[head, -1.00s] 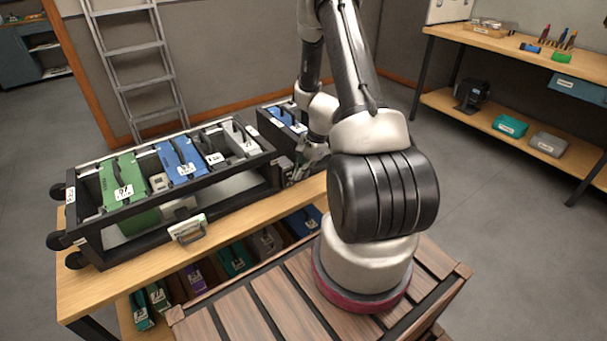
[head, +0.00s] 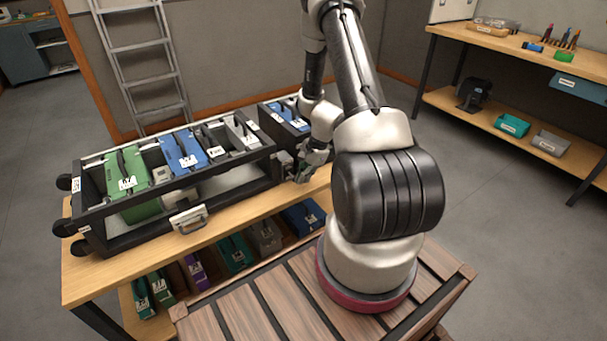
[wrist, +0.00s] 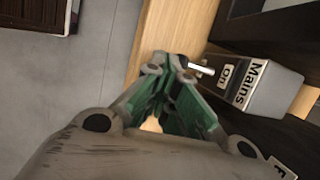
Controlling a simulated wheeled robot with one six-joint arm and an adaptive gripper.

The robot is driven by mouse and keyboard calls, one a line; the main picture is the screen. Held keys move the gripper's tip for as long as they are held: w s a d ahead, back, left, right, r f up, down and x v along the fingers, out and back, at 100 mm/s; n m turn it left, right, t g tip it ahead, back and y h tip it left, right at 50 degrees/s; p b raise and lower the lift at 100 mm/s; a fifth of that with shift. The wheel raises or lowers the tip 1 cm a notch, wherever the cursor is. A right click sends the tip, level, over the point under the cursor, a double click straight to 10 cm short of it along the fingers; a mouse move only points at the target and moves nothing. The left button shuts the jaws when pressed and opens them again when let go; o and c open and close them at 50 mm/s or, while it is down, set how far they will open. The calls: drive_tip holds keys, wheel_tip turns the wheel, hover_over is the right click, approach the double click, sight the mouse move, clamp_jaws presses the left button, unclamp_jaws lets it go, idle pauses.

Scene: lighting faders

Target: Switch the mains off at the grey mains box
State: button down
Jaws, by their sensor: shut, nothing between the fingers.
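The grey mains box (wrist: 272,88) is at the right of the wrist view, labelled "Mains" with a small "On" plate. A short pale lever (wrist: 201,68) sticks out of its face towards my gripper (wrist: 172,64). My gripper is shut and empty. Its fingertips are just left of the lever's end; I cannot tell whether they touch. In the head view the mains box (head: 284,161) is on the right end of the black rack, partly hidden by my gripper (head: 303,178).
The black rack (head: 180,220) with green and blue modules stands on a wooden bench (head: 90,283). More modules lie on the shelf below. Another blue unit (head: 288,115) stands behind the mains box. Open floor (wrist: 60,100) shows left of the bench edge in the wrist view.

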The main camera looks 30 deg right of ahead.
drive_tip(key=shift+f, duration=0.5)
drive_tip(key=shift+r, duration=0.15)
drive_tip(key=shift+r, duration=0.65)
drive_tip(key=shift+r, duration=0.1)
drive_tip(key=shift+s+d+r, duration=0.15)
drive_tip(key=shift+s+r, duration=0.1)
drive_tip(key=s+d+r, duration=0.3)
drive_tip(key=s+r, duration=0.5)
drive_tip(key=s, duration=0.1)
drive_tip(key=shift+d+r, duration=0.35)
drive_tip(key=shift+s, duration=0.1)
drive_tip(key=shift+a, duration=0.1)
